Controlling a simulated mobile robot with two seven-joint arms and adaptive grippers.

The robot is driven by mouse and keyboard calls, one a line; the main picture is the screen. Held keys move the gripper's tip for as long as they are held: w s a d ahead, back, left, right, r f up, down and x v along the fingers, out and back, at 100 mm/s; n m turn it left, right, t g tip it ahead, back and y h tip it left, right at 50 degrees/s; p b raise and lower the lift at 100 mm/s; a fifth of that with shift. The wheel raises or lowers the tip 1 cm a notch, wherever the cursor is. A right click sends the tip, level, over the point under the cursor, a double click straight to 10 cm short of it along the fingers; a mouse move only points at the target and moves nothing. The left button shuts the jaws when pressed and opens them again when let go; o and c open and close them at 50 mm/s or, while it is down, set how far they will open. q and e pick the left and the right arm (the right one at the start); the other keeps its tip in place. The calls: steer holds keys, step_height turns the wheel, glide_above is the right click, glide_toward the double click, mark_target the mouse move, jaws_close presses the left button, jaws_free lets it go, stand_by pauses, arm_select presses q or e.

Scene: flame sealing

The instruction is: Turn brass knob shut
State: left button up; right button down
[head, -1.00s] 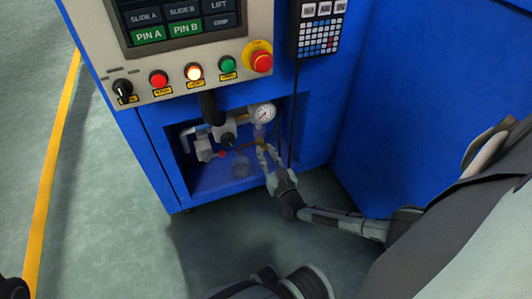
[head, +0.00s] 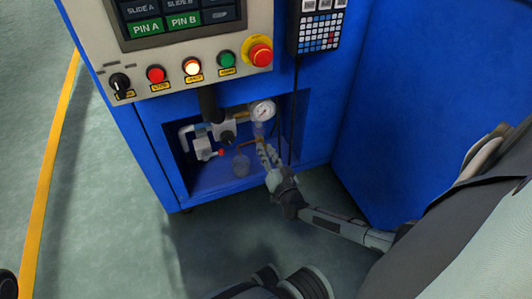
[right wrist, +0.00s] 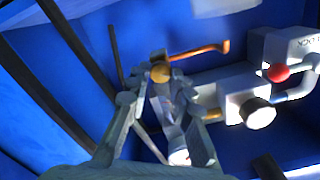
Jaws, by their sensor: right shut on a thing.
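The brass knob (right wrist: 161,72) shows in the right wrist view as a small round golden piece between my fingertips. My right gripper (right wrist: 160,67) is shut on it, with a fingertip on each side. In the head view, my right gripper (head: 264,148) reaches into the open recess of the blue cabinet, below the round gauge (head: 263,111). There the fingers mostly hide the knob. My left gripper is not in view.
A copper pipe (right wrist: 198,49) runs close beside the fingertips. White valve bodies with a red knob (right wrist: 279,73) stand to the right. The control panel (head: 190,50) overhangs the recess.

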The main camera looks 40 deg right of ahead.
steer(key=m, duration=0.6)
steer(key=shift+f, duration=0.1)
steer(key=m, duration=0.6)
stand_by(0.4)
steer(key=c, duration=1.3)
jaws_free()
steer(key=shift+c, duration=0.2)
steer(key=v, duration=1.2)
steer(key=shift+s+f, duration=0.1)
steer(key=shift+s, duration=0.05)
